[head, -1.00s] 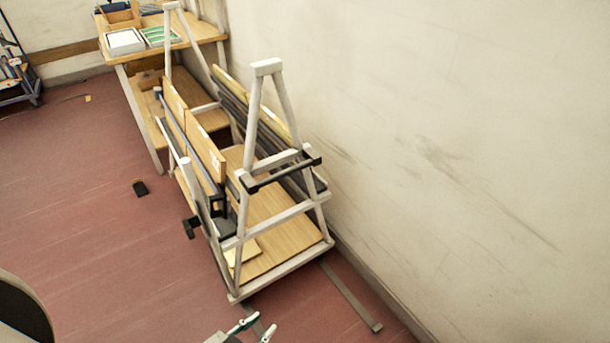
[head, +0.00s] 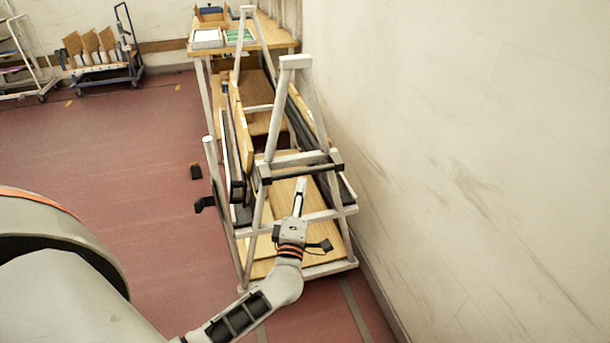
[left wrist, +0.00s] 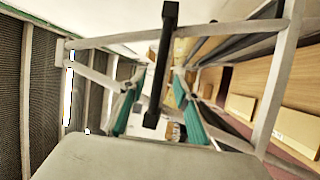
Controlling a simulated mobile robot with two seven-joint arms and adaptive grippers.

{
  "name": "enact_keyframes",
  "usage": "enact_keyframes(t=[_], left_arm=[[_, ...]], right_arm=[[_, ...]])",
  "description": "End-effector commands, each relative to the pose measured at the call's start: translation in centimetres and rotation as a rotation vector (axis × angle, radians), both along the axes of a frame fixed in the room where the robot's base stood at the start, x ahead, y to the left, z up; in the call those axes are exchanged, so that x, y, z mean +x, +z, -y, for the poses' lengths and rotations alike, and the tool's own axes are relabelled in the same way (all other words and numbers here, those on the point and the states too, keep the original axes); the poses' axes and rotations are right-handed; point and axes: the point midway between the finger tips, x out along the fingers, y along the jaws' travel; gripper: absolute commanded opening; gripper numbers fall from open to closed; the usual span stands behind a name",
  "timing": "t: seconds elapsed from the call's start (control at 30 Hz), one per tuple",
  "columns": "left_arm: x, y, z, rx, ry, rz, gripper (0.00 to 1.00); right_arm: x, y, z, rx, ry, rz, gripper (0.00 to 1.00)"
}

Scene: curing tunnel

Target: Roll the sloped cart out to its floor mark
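The sloped cart (head: 289,63) is a pale A-shaped frame on a low wooden deck, with wooden and dark panels leaning on its sides. It stands close along the right wall. A black handle bar (head: 318,169) crosses its near end; it also shows in the left wrist view (left wrist: 162,65). My left gripper (head: 300,184) is just in front of and below this bar. In the left wrist view its two teal fingers are apart, with the bar lying between them in the picture; contact cannot be told. My right gripper is not in view. I cannot make out which marking is the cart's floor mark.
A wooden table (head: 269,38) with trays stands behind the cart. A blue trolley (head: 105,72) and a pale rack (head: 22,50) stand at the back left. Grey strips (head: 356,310) lie on the floor by the cart. The red floor to the left is mostly open.

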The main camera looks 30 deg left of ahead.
Motion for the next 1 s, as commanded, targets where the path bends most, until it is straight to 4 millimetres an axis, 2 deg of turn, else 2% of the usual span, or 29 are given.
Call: enact_keyframes(t=[0.5,0.7,0.93,0.97,1.0], left_arm=[[5.9,1.1,-3.3,-0.016,0.012,0.004,0.32],[6.8,1.3,-3.7,-0.018,0.011,0.003,0.32],[6.9,1.4,-3.7,-0.017,0.01,0.004,0.32],[6.9,1.4,-3.7,-0.017,0.01,0.004,0.26],[6.9,1.4,-3.7,-0.017,0.01,0.004,0.16]], right_arm=[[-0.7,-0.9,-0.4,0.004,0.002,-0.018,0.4],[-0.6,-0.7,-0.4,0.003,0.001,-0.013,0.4],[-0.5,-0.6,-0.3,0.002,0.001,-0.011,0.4],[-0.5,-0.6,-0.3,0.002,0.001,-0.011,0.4],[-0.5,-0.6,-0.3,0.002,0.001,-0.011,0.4]])
